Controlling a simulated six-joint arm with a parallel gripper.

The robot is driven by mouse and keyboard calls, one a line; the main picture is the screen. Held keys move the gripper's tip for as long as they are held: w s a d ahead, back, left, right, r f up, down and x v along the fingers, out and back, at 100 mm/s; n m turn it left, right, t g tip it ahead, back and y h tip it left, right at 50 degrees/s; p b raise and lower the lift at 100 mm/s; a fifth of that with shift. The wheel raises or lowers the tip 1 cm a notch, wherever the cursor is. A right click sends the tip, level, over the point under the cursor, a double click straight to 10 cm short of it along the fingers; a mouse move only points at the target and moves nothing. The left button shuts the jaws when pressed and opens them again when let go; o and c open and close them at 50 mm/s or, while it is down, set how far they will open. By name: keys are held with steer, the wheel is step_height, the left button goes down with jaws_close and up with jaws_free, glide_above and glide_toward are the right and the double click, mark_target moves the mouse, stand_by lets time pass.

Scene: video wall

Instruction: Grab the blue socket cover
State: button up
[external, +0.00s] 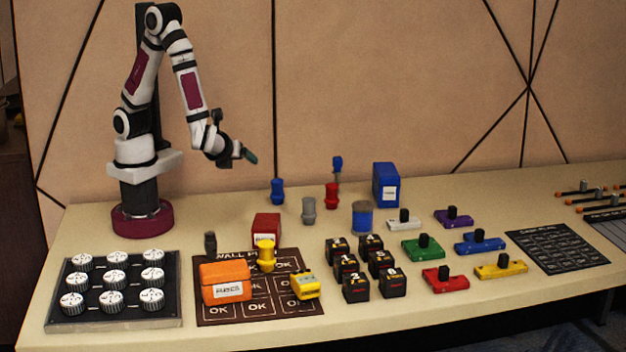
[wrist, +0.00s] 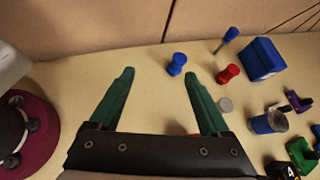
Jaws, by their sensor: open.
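A small blue spool-shaped piece (external: 277,191), which looks like the blue socket cover, stands upright on the table near the back wall. In the wrist view the blue piece (wrist: 177,64) shows beyond the fingertips, near the right finger's tip. My gripper (external: 250,157) is in the air above the table, up and left of the blue piece in the external view. In the wrist view my gripper (wrist: 159,75) has its green fingers wide apart with nothing between them.
Similar grey (external: 309,210), red (external: 332,196) and yellow (external: 266,256) pieces stand nearby. A blue box (external: 386,185), a blue cylinder (external: 362,218) and a blue-handled screwdriver (external: 337,165) are to the right. Red (external: 266,228) and orange (external: 225,283) boxes are in front.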

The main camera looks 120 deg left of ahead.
step_height(320, 180, down, 4)
steer(key=w+a+m+t+y, duration=0.1)
steer(key=w+m+y, duration=0.1)
steer(key=m, duration=0.1)
glide_toward(275, 183)
steer(key=x, duration=0.3)
steer(key=s+x, duration=0.1)
steer(key=x, duration=0.1)
steer(key=shift+a+r, duration=0.2)
steer(key=shift+a, duration=0.05)
steer(key=x, duration=0.4)
steer(key=w+x, duration=0.1)
steer(key=x, duration=0.1)
steer(key=shift+f, duration=0.35)
jaws_close()
